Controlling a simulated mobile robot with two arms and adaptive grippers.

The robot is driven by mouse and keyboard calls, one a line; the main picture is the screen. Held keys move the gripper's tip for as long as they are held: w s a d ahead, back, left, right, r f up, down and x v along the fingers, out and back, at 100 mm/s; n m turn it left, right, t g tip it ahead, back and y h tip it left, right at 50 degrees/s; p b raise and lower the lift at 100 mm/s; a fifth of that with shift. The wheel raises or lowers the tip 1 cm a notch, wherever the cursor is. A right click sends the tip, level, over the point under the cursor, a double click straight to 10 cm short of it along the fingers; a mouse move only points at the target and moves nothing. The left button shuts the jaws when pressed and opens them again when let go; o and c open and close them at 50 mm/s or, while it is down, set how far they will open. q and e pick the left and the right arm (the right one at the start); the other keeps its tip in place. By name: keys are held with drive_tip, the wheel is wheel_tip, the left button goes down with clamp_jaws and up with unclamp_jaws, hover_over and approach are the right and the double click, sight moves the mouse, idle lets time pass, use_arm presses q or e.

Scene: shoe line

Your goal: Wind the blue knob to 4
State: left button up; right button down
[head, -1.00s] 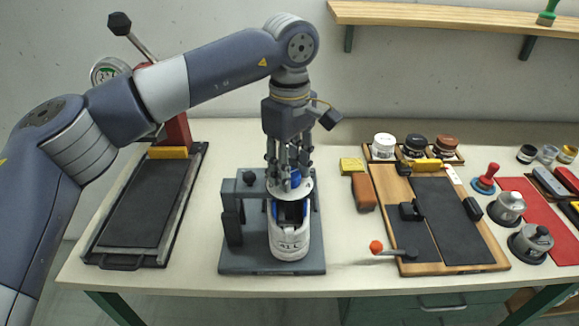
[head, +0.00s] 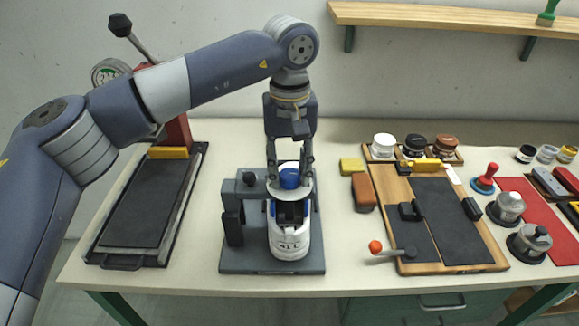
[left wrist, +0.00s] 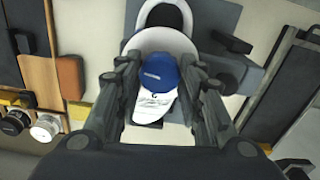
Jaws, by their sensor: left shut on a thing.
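The blue knob (head: 289,179) sits on top of a white dial plate (head: 273,192) at the back of a white shoe form (head: 289,242). My left gripper (head: 290,170) comes down from above with its fingers on both sides of the knob, shut on it. In the left wrist view the blue knob (left wrist: 160,72) shows between the two fingers, with a white marked part (left wrist: 152,106) below it. The dial's numbers are too small to read. My right gripper is not in view.
The form stands on a grey base (head: 235,262) with a dark clamp at its left. A press with a black plate (head: 145,205) is at left. A yellow block (head: 352,165), a brown block (head: 363,192) and a wooden board (head: 490,258) are at right.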

sight(290, 173)
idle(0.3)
use_arm(q)
drive_tip(key=o, duration=1.1)
drive_tip(key=shift+c, duration=0.2)
wheel_tip(290, 173, up, 12)
